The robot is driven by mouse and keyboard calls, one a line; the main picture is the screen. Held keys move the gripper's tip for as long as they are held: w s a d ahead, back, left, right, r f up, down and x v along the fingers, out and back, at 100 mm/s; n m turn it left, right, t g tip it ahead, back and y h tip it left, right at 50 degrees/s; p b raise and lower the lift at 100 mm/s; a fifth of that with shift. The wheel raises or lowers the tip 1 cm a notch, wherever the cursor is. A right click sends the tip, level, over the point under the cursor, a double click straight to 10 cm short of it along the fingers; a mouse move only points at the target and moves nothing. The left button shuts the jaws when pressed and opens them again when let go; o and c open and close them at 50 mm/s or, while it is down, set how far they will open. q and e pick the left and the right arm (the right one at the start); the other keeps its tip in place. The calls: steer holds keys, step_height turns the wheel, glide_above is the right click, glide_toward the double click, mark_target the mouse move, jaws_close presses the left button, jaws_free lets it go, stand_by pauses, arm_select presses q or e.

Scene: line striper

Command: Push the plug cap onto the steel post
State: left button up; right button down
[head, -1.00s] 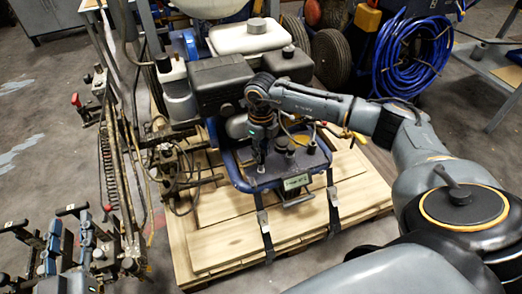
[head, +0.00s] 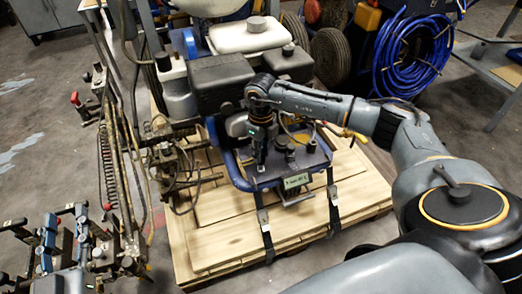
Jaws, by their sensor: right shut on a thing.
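My right gripper (head: 260,158) points down over the front left of the blue-framed deck (head: 265,183) of the machine. Its dark fingers are shut on a small dark thing, which I take to be the plug cap. The cap is mostly hidden by the fingers and too small to make out. I cannot pick out the steel post; it may be hidden under the fingertips. I cannot tell whether cap and post touch. My left gripper is not in view.
Dark knobs (head: 282,141) stand on the deck just right of my gripper. A black engine housing (head: 220,82) is close behind. Hoses and levers (head: 112,150) crowd the left. The machine stands on a wooden pallet (head: 225,243). A blue hose coil (head: 412,52) is at back right.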

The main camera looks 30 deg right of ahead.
arm_select(q)
steer(key=shift+s+d+r+t+h+b, duration=0.1)
steer(key=shift+s+r+t+h+b, duration=0.1)
steer(key=shift+r+t, duration=0.4)
steer(key=shift+s+d+r+t+h+b, duration=0.1)
steer(key=shift+r+t+b, duration=0.15)
steer(key=shift+r, duration=0.6)
arm_select(e)
steer(key=shift+f, duration=0.65)
stand_by(0.4)
steer(key=shift+f, duration=0.3)
arm_select(q)
steer(key=shift+s+r+t+h, duration=0.25)
steer(key=shift+r+t, duration=0.25)
steer(key=shift+r, duration=0.25)
steer(key=shift+s+r+t+h, duration=0.15)
steer(key=shift+s+r+t, duration=0.1)
steer(key=shift+r+t, duration=0.35)
arm_select(e)
steer(key=shift+f, duration=0.3)
arm_select(q)
steer(key=shift+s+r+b, duration=0.1)
steer(key=shift+r+b, duration=0.15)
steer(key=shift+b, duration=0.05)
steer(key=shift+s+r, duration=0.2)
steer(key=shift+r, duration=0.05)
arm_select(e)
steer(key=shift+f, duration=0.2)
